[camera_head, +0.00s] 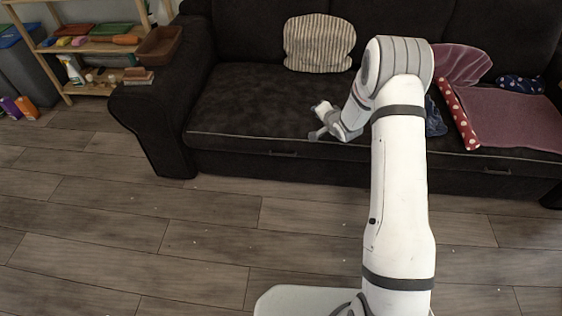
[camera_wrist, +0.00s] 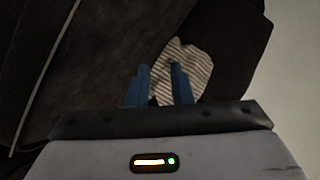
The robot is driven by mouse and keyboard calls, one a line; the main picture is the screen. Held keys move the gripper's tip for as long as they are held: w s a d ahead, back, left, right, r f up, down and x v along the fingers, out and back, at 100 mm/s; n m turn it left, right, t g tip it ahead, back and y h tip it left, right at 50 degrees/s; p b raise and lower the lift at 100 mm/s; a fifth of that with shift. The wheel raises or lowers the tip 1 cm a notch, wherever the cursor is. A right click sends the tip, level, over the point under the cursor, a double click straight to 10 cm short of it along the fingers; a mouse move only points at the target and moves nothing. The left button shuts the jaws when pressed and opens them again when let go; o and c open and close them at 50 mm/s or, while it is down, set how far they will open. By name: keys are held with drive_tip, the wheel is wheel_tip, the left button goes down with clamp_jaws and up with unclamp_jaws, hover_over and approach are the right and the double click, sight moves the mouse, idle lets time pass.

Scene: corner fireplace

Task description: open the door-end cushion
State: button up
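The dark sofa has a wide seat cushion (camera_head: 255,100) at its left end, with light piping along the front edge. A small handle (camera_head: 283,154) sits on the sofa front below it. Which end is the door end, I cannot tell. My gripper (camera_head: 318,121) is over the front part of this seat, near its right side; contact is not clear. In the wrist view its two blue fingers (camera_wrist: 160,72) stand apart with nothing seen between them. A striped pillow (camera_head: 319,43) leans on the backrest and shows beyond the fingers in the wrist view (camera_wrist: 187,66).
A second handle (camera_head: 497,170) is on the sofa front at right. A pink blanket (camera_head: 515,117), a red dotted roll (camera_head: 458,112) and a dark blue dotted item (camera_head: 521,84) lie on the right seat. A wooden shelf (camera_head: 100,48) stands left. The floor ahead is clear.

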drive_tip(key=a+f+m+y+b, duration=0.1)
drive_tip(key=a+f+y+b, duration=0.25)
drive_tip(key=f, duration=0.95)
drive_tip(key=m+y+b, duration=0.2)
drive_tip(key=y+b, duration=0.1)
approach(283, 155)
drive_tip(key=x, duration=0.3)
drive_tip(key=b+x, duration=0.1)
drive_tip(key=x, duration=0.6)
drive_tip(key=shift+w+f+b, duration=0.2)
drive_tip(key=shift+w+b, duration=0.1)
drive_tip(key=shift+b, duration=0.05)
clamp_jaws()
